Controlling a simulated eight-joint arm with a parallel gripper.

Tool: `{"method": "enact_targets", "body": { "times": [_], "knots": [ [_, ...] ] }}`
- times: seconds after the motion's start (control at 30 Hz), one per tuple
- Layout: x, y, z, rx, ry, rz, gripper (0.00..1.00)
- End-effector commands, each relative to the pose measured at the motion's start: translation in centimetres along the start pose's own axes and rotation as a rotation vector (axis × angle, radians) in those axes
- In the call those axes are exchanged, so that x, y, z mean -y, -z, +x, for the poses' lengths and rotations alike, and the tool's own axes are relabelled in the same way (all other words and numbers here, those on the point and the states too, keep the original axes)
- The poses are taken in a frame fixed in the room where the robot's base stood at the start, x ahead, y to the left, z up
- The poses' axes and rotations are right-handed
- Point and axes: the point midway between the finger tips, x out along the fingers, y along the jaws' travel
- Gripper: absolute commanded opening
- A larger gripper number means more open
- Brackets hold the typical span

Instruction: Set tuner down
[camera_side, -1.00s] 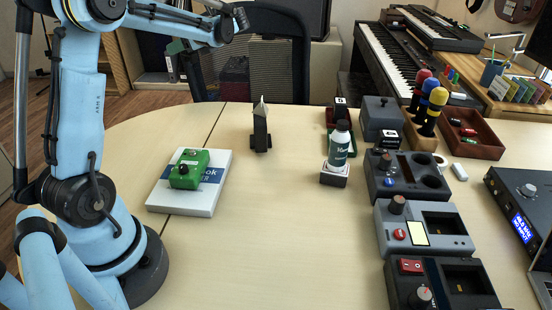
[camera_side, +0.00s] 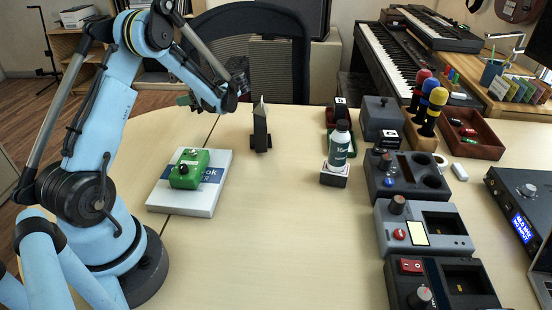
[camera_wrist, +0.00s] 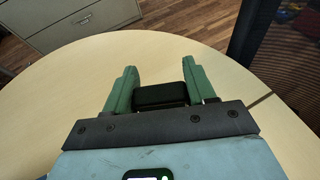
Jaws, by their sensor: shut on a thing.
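My gripper (camera_wrist: 158,82) shows in the wrist view with its two green fingers on either side of a small black block, which I take to be the tuner (camera_wrist: 160,97). The fingers are shut on it, over the pale tabletop near its rounded edge. In the side view my gripper (camera_side: 184,99) is at the far left edge of the table, partly hidden behind my arm. The tuner cannot be made out there, and I cannot tell whether it touches the table.
A green pedal (camera_side: 188,168) sits on a white book (camera_side: 185,208) nearer the camera. A dark upright stand (camera_side: 260,130) and a bottle (camera_side: 339,146) on a block stand to the right. Several grey devices (camera_side: 422,228) line the right side. The middle of the table (camera_side: 285,235) is clear.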

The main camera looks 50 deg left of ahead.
Motion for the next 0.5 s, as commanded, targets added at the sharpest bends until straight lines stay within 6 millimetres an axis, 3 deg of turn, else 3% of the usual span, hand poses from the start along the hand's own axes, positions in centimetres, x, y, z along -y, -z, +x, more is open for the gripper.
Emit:
{"method": "enact_targets", "body": {
  "times": [0.5],
  "knots": [
    [0.0, 4.9, 2.0, 0.0, 0.0, 0.0, 0.26]
  ]
}}
